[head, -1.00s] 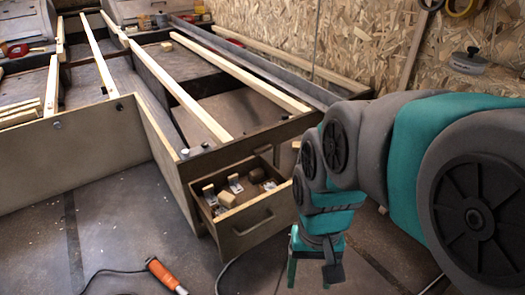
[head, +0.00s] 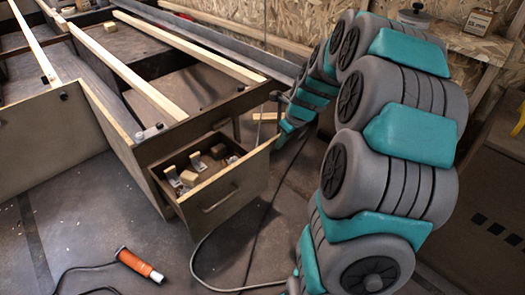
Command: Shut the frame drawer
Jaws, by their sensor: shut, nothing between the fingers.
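The frame drawer (head: 222,196) stands pulled out of the end of the dark wooden frame (head: 165,142). Its front panel has a bar handle, and wooden blocks and small metal brackets lie inside. My gripper (head: 281,138) is shut and empty, at the right end of the drawer front. It is small in view and partly hidden behind my own arm. I cannot tell whether it touches the drawer.
Pale wooden slats (head: 128,66) lie across the frame. An orange-handled tool (head: 140,265) with a cable lies on the floor in front of the drawer. Another cable runs across the floor to the right of it. The floor in front of the drawer is otherwise mostly clear.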

